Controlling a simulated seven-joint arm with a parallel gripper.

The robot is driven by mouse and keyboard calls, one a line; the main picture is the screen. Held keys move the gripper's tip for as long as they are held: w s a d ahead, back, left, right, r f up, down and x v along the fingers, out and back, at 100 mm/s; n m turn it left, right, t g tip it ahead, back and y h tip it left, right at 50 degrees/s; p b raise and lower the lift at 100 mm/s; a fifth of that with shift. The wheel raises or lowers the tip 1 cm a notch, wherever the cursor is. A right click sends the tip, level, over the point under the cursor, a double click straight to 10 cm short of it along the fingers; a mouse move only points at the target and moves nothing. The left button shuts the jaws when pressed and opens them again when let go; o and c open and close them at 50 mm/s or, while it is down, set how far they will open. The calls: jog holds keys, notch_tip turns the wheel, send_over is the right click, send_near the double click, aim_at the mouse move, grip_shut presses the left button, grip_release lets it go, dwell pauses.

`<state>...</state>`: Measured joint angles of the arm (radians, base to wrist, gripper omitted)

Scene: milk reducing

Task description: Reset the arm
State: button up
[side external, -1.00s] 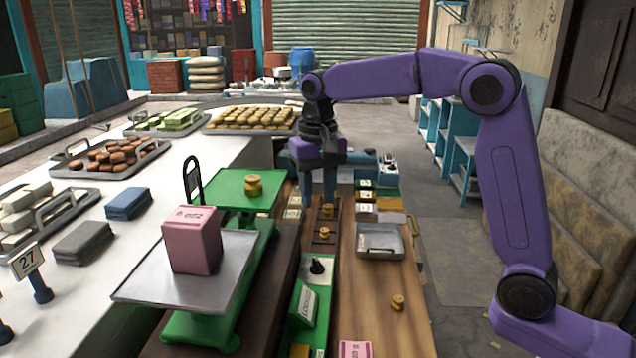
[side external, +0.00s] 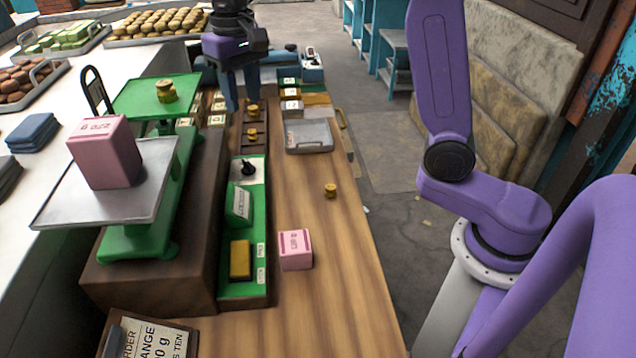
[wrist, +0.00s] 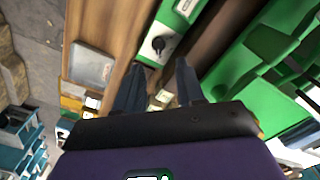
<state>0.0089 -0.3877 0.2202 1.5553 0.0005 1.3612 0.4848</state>
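My gripper (side external: 241,104) hangs with its fingers pointing down, apart and empty, near the dark wooden weight rack (side external: 252,145). In the wrist view its fingertips (wrist: 160,62) are also apart with nothing held between them. A brass weight (side external: 253,109) stands in the rack close to the fingers; I cannot tell whether they touch. A second brass weight (side external: 252,134) stands nearer the camera. My purple arm is bent, its upper part out of the picture.
A green scale (side external: 150,240) left of the gripper carries a pink block (side external: 104,153) on its metal plate and brass weights (side external: 166,91) on its green plate. A metal tray (side external: 309,137), loose brass weight (side external: 330,190) and pink box (side external: 295,250) sit on the wooden counter (side external: 335,280).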

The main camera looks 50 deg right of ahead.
jog(key=s+d+f+n, duration=0.2)
jog(key=s+f+n, duration=0.1)
jog(key=s, duration=0.7)
jog(key=s+d+f+n, duration=0.3)
jog(key=s+n, duration=0.3)
jog(key=s, duration=0.4)
jog(key=s+d+f+n, duration=0.3)
jog(key=s+f+n, duration=0.1)
jog(key=s, duration=0.6)
jog(key=shift+s+n, duration=0.25)
jog(key=shift+n, duration=0.15)
